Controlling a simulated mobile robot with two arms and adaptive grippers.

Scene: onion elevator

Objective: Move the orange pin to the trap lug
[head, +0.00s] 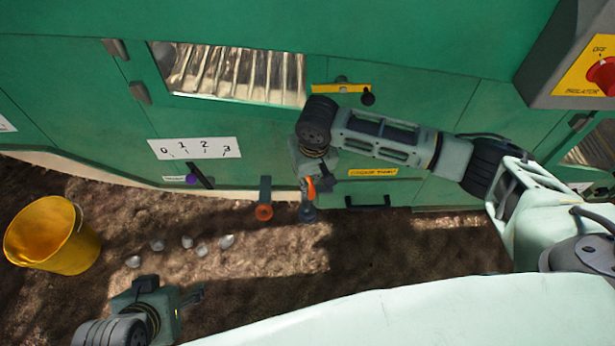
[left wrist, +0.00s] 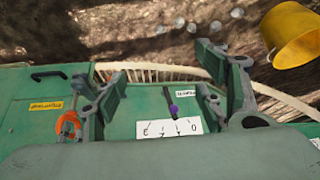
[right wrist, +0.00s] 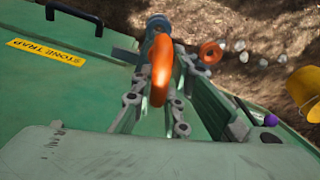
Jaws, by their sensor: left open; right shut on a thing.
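The orange pin (head: 310,188) is in my right gripper (head: 307,178), which is shut on it at the green panel. The pin stands out large in the right wrist view (right wrist: 162,70), between the fingers. A blue-grey round-ended lug (head: 308,214) is just below the pin in the head view; contact cannot be told. It shows behind the pin in the right wrist view (right wrist: 158,26). An orange ring-ended lug (head: 264,211) on a green bracket is to the left. My left gripper (head: 192,296) is open and empty, low at left.
A yellow "STONE TRAP" label (head: 372,172) and a dark handle (head: 367,202) are right of my right gripper. A 0-3 scale (head: 195,148) with a purple-knobbed lever (head: 191,180) is left. A yellow bucket (head: 55,235) and several pale stones (head: 188,242) are on the ground.

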